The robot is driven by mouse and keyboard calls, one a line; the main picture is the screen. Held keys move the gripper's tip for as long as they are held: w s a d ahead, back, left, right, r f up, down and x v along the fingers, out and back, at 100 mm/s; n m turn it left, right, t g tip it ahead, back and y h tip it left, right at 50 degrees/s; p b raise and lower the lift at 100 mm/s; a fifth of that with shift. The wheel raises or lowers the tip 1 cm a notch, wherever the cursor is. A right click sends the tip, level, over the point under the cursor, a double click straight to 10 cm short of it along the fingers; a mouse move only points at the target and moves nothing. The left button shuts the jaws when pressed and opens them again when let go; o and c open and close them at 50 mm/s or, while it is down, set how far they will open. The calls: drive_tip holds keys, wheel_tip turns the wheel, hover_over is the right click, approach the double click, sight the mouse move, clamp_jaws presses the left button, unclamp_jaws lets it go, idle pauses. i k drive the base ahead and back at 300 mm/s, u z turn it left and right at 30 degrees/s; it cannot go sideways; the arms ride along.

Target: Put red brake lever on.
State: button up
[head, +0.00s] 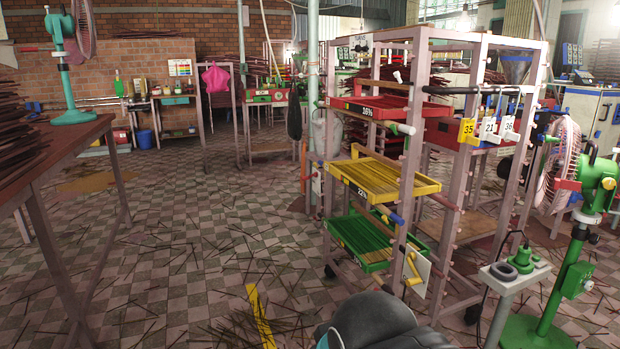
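I cannot tell for sure which part is the red brake lever. A small red bar (568,184) sticks out to the left of the green fan stand (578,262) at the right. A dark rounded part of my arm shows at the bottom centre. My gripper is not in view.
The rack also holds a yellow tray (385,178) and a green tray (360,243). A small grey stand (505,280) is close to the rack's right side. A wooden table (75,145) is at left. Checkered floor (190,235) between is open, littered with thin sticks.

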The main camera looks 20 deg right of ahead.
sight(315, 174)
drive_tip(key=u, duration=0.05)
drive_tip(key=i, duration=2.6)
drive_tip(key=z, duration=0.55)
drive_tip(key=i, duration=0.65)
drive_tip(key=z, duration=0.15)
